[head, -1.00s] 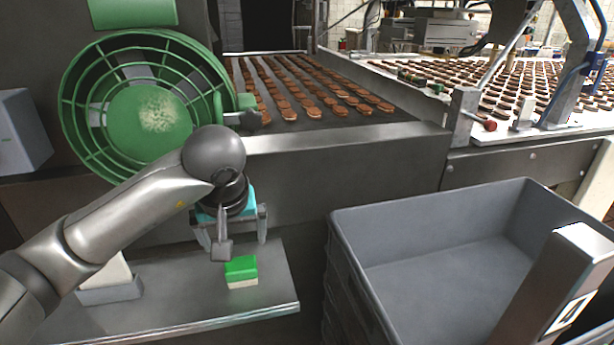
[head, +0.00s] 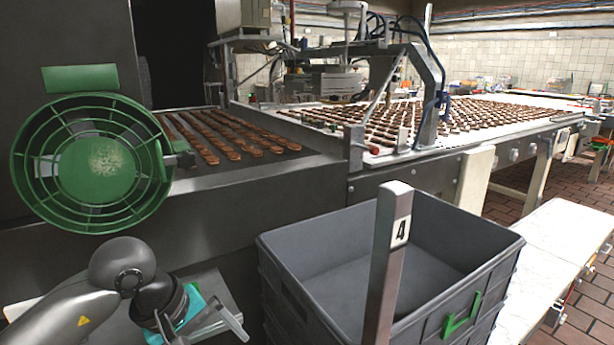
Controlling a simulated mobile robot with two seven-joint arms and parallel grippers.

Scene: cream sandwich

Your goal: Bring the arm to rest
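My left arm comes in at the lower left of the head view. My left gripper (head: 222,318), with a teal part at its base, is low in the picture over the grey metal shelf (head: 217,283). Its finger bars look spread apart, with nothing seen between them; the bottom edge of the picture cuts off part of this area. My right arm and gripper are not in view.
A green caged fan (head: 95,165) stands above my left arm. A grey crate (head: 480,262) stands to the right, with a post marked 4 (head: 390,260) in front. Conveyors with rows of brown biscuits (head: 225,135) run behind. A white table (head: 565,245) is at right.

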